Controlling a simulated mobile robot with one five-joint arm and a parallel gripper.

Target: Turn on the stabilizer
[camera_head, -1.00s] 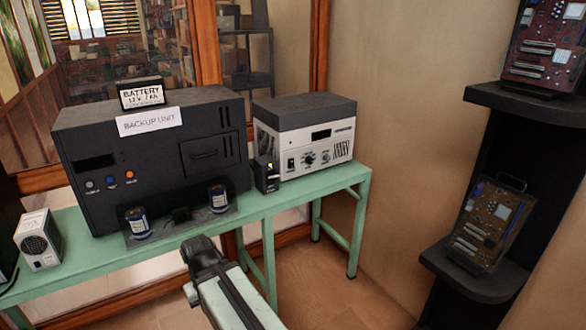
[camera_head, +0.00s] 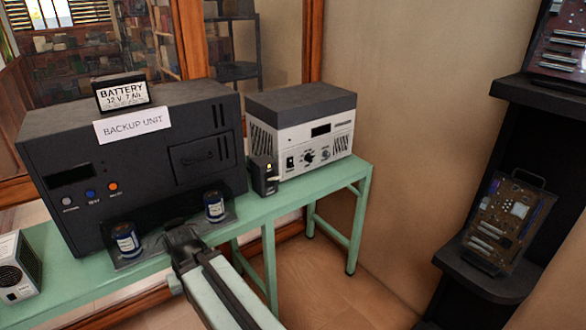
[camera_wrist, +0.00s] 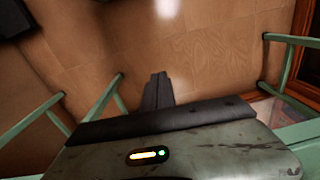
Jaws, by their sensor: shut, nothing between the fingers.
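What looks like the stabilizer is a light grey box with a dark top (camera_head: 338,142), standing on the right part of the green table (camera_head: 352,178) in the head view. Its front has a dark display, a small black switch (camera_head: 290,163) at the left and a dark knob (camera_head: 309,157). I cannot tell the switch's position, and the display looks dark. My gripper (camera_head: 182,236) is in front of the table, left of and nearer than the grey box, and apart from it. In the wrist view, its fingers (camera_wrist: 158,88) are shut and empty over the wooden floor.
A small black device (camera_head: 264,176) stands just left of the grey box. The large black backup unit (camera_head: 130,165) fills the table's middle, with blue cylinders (camera_head: 214,206) before it. A dark shelf (camera_head: 480,270) stands at right. Floor between table and shelf is clear.

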